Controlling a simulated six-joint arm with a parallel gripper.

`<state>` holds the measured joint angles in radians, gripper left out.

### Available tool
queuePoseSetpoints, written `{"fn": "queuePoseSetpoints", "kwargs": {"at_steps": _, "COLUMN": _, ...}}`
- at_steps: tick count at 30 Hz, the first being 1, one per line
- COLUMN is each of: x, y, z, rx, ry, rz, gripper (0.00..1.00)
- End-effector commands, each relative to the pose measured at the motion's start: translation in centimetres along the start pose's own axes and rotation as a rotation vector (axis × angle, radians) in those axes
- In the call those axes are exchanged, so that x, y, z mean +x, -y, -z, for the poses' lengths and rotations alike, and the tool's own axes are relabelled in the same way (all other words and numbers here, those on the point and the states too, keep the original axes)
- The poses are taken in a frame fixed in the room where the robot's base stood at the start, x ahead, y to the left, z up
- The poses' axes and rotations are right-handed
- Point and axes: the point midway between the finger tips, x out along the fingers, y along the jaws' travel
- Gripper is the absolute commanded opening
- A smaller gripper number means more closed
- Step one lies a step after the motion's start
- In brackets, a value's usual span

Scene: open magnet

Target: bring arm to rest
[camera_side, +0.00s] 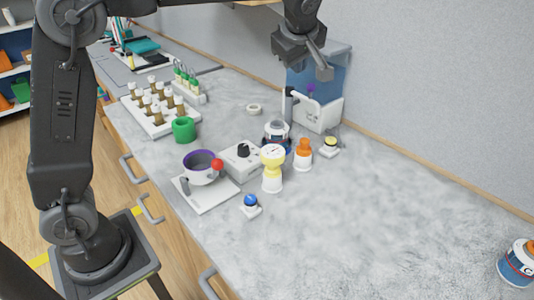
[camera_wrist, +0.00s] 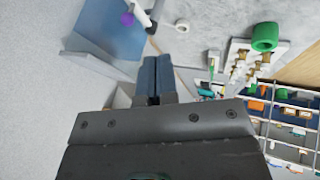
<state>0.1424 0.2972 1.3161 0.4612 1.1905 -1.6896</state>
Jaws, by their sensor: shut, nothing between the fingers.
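My gripper (camera_side: 324,70) hangs in the air at the upper middle of the side view, in front of the blue container (camera_side: 337,68). It is clear of the worktop and touches nothing that I can see. In the wrist view my gripper (camera_wrist: 155,62) shows its two dark fingers together, with nothing between them. The arm reaches in from the upper left of the side view, above the grey worktop (camera_side: 385,225).
A green ring (camera_side: 184,130) and a vial rack (camera_side: 150,118) are left. The worktop's right is mostly clear, except a can (camera_side: 517,263).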

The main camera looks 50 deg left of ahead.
Motion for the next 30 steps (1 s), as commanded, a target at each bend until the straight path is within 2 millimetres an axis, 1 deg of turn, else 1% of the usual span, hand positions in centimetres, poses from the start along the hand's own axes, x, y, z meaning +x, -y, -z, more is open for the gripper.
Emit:
{"fn": "queuePoseSetpoints", "kwargs": {"at_steps": 1, "x": -1.2, "y": 1.5, "z": 0.5, "rx": 0.066, "ry": 0.019, "rz": -0.008, "gripper": 0.00}}
{"fn": "queuePoseSetpoints", "kwargs": {"at_steps": 2, "x": -1.8, "y": 2.5, "z": 0.6, "rx": 0.118, "ry": 0.034, "rz": -0.011, "gripper": 0.00}}
{"fn": "queuePoseSetpoints", "kwargs": {"at_steps": 3, "x": -2.6, "y": 4.0, "z": 0.7, "rx": 0.193, "ry": 0.056, "rz": -0.020, "gripper": 0.00}}
{"fn": "queuePoseSetpoints", "kwargs": {"at_steps": 5, "x": -3.7, "y": 6.4, "z": 0.8, "rx": 0.310, "ry": 0.087, "rz": -0.035, "gripper": 0.00}}
{"fn": "queuePoseSetpoints", "kwargs": {"at_steps": 6, "x": -4.3, "y": 8.0, "z": 0.8, "rx": 0.389, "ry": 0.107, "rz": -0.048, "gripper": 0.00}}
{"fn": "queuePoseSetpoints", "kwargs": {"at_steps": 8, "x": -5.2, "y": 10.5, "z": 0.6, "rx": 0.506, "ry": 0.133, "rz": -0.072, "gripper": 0.00}}
{"fn": "queuePoseSetpoints", "kwargs": {"at_steps": 9, "x": -5.7, "y": 12.2, "z": 0.5, "rx": 0.582, "ry": 0.149, "rz": -0.089, "gripper": 0.00}}
{"fn": "queuePoseSetpoints", "kwargs": {"at_steps": 11, "x": -6.2, "y": 14.8, "z": 0.1, "rx": 0.695, "ry": 0.170, "rz": -0.120, "gripper": 0.00}}
{"fn": "queuePoseSetpoints", "kwargs": {"at_steps": 12, "x": -6.5, "y": 16.5, "z": -0.2, "rx": 0.770, "ry": 0.181, "rz": -0.143, "gripper": 0.00}}
{"fn": "queuePoseSetpoints", "kwargs": {"at_steps": 14, "x": -6.7, "y": 19.1, "z": -0.8, "rx": 0.879, "ry": 0.195, "rz": -0.177, "gripper": 0.00}}
{"fn": "queuePoseSetpoints", "kwargs": {"at_steps": 15, "x": -6.7, "y": 20.8, "z": -1.3, "rx": 0.949, "ry": 0.202, "rz": -0.202, "gripper": 0.00}}
{"fn": "queuePoseSetpoints", "kwargs": {"at_steps": 18, "x": -6.6, "y": 24.4, "z": -2.4, "rx": 1.103, "ry": 0.210, "rz": -0.260, "gripper": 0.00}}
{"fn": "queuePoseSetpoints", "kwargs": {"at_steps": 21, "x": -6.1, "y": 27.1, "z": -3.4, "rx": 1.220, "ry": 0.208, "rz": -0.305, "gripper": 0.00}}
{"fn": "queuePoseSetpoints", "kwargs": {"at_steps": 24, "x": -5.8, "y": 28.6, "z": -4.1, "rx": 1.294, "ry": 0.204, "rz": -0.336, "gripper": 0.00}}
{"fn": "queuePoseSetpoints", "kwargs": {"at_steps": 27, "x": -5.6, "y": 29.3, "z": -4.5, "rx": 1.329, "ry": 0.203, "rz": -0.350, "gripper": 0.00}}
{"fn": "queuePoseSetpoints", "kwargs": {"at_steps": 30, "x": -5.5, "y": 29.5, "z": -4.6, "rx": 1.339, "ry": 0.203, "rz": -0.352, "gripper": 0.00}}
